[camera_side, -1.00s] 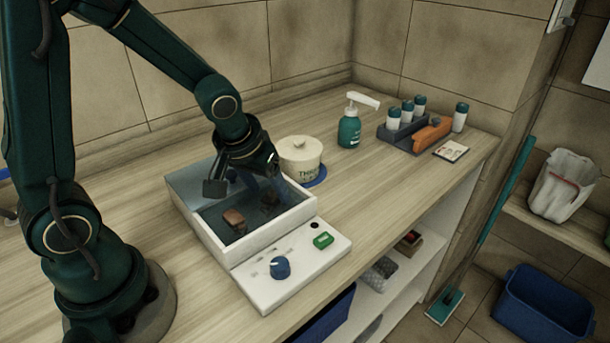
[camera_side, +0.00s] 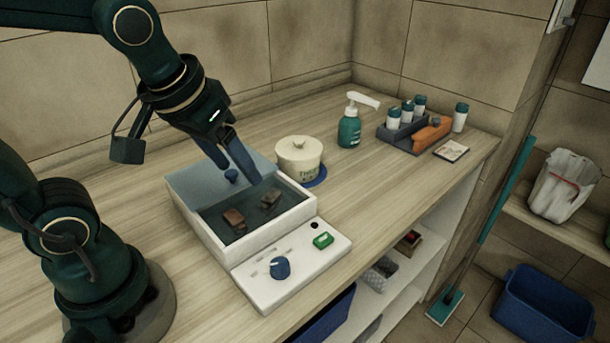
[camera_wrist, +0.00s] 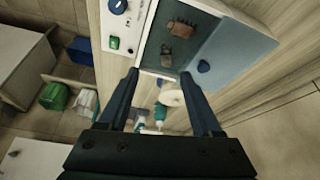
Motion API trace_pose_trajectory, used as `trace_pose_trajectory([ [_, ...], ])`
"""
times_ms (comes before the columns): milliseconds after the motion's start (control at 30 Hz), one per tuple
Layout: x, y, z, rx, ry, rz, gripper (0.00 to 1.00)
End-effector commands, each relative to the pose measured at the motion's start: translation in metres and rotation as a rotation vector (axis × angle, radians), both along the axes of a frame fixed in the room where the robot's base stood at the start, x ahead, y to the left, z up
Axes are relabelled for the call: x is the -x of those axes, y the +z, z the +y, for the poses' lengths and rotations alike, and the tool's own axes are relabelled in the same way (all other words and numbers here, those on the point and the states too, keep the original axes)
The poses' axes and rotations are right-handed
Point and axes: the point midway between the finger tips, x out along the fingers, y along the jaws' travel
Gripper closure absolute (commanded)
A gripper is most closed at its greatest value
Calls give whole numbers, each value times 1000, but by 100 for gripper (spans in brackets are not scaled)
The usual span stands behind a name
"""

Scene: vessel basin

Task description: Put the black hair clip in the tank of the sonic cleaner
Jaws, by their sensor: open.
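The sonic cleaner (camera_side: 213,245) is a white box with an open, dark liquid-filled tank; its tank also shows in the wrist view (camera_wrist: 155,48). Two small items lie in the tank. A brown one (camera_side: 233,218) is nearer the front left, and a darker brownish one (camera_side: 271,198) is toward the far right wall. In the wrist view one item (camera_wrist: 181,27) has a dark toothed edge and the other (camera_wrist: 167,58) is a plain blocky shape. I cannot tell for sure which is the black hair clip. My gripper (camera_side: 240,172) is open and empty above the tank's far end.
A grey-blue lid panel (camera_side: 195,180) with a blue knob (camera_side: 231,175) lies along the tank's back side. A cream lidded pot (camera_side: 299,158) stands close behind the tank. A teal pump bottle (camera_side: 349,130) and a bottle rack (camera_side: 402,132) stand farther right. Counter between is clear.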

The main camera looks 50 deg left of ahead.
Motion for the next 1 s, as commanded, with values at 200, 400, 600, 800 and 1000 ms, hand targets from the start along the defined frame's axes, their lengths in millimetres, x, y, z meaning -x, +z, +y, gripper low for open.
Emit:
trace_pose_trajectory([
  [200,38,0,-18,-9,-178,-52,34],
  [400,50,-3,-24,-14,-243,-66,34],
  [600,50,-3,-24,-14,-244,-65,34],
  [800,49,-3,-24,-15,-243,-66,34],
  [1000,49,-3,-24,-15,-242,-66,34],
])
